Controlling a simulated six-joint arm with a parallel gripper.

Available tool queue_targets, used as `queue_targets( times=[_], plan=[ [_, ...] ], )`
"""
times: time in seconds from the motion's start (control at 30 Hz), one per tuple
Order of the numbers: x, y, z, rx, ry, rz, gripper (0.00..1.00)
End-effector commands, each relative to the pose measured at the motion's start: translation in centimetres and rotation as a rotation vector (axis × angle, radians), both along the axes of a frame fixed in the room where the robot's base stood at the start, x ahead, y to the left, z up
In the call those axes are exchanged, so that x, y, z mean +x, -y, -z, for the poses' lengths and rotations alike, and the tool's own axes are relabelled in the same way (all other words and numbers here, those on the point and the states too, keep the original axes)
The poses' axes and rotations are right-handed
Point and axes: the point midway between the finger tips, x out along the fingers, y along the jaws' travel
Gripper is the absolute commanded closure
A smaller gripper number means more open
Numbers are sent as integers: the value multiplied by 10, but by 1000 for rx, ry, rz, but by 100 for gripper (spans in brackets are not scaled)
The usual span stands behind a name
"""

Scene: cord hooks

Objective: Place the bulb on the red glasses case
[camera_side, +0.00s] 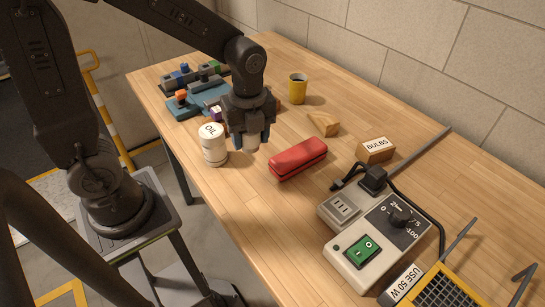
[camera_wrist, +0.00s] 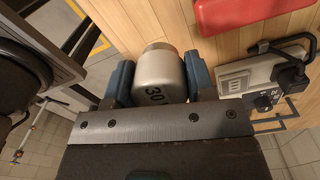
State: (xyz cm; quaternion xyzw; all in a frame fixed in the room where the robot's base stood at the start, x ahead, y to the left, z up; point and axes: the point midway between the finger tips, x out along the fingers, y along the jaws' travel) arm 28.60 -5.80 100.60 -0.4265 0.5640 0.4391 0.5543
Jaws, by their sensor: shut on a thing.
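The bulb (camera_wrist: 158,70) is a pale, rounded piece marked "30" in the wrist view, between the two blue fingers of my gripper (camera_wrist: 160,82). My gripper is shut on the bulb and is to the left of the red glasses case (camera_side: 298,158). The case lies closed on the wooden table, its top bare. Part of the case (camera_wrist: 250,14) also shows at the top right of the wrist view.
A white oil can (camera_side: 214,148) stands just left of my gripper. A yellow cup (camera_side: 298,90), wooden wedge (camera_side: 323,123) and bulbs box (camera_side: 376,150) stand behind the case. A control box (camera_side: 372,235) with a black cord is at right. Parts crowd the far-left corner.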

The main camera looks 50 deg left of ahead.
Motion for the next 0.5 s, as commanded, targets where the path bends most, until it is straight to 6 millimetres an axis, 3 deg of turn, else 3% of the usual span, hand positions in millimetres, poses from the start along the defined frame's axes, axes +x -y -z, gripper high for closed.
queue_targets(
  times=[0.2, 0.3, 0.4, 0.5],
  plan=[
    [53, -48, -26, 1, 3, -60, 75],
    [70, -69, -36, 0, 2, -81, 75],
    [80, -82, -42, 1, 1, -92, 75],
    [87, -80, -40, 0, 0, -94, 75]
  ],
)
